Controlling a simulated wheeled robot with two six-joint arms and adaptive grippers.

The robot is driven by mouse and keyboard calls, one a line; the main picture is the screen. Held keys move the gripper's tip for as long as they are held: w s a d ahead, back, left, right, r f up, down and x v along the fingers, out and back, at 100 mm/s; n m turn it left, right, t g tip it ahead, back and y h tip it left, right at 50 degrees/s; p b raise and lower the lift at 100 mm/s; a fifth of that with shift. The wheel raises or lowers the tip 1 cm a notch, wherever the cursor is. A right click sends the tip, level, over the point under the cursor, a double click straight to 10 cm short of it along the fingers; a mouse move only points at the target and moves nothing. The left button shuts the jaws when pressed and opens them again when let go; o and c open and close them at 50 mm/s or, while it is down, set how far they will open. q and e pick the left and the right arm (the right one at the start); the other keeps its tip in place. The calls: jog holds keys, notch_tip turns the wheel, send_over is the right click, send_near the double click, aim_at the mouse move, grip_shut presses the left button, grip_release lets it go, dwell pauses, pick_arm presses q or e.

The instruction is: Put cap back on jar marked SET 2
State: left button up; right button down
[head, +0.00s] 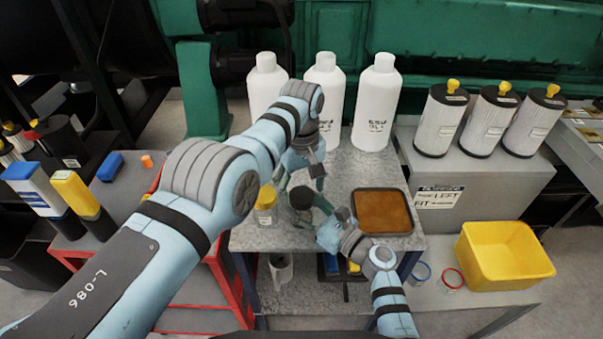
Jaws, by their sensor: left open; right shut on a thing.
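A small jar with a yellow cap (265,197) stands at the left front of the grey bench top. To its right is a dark round-topped thing (301,197), partly covered by my grippers. I cannot tell whether it is an open jar or a dark cap. My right gripper (309,205) reaches in from the lower right and is shut on it. My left gripper (303,178) is open and points down just above and behind it. I cannot read a SET 2 mark, and no loose cap shows clearly.
Several large white bottles (376,105) stand at the back of the bench. A brown-filled tray (383,190) lies right of the grippers. Ribbed filters (493,120) stand on a grey box at right, near a yellow bin (505,258). A red cart (200,290) is at left.

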pick_arm(q)
jog(key=shift+f, duration=0.5)
jog(key=shift+c, duration=0.4)
jog(key=c, duration=1.1)
jog(key=m, duration=0.6)
jog(key=shift+c, duration=0.2)
jog(key=m, duration=0.3)
jog(key=shift+m, duration=0.4)
jog(key=m, duration=0.4)
jog(key=shift+a+m, duration=0.1)
jog(key=shift+m, duration=0.2)
jog(key=o, duration=1.3)
jog(key=shift+r, duration=0.1)
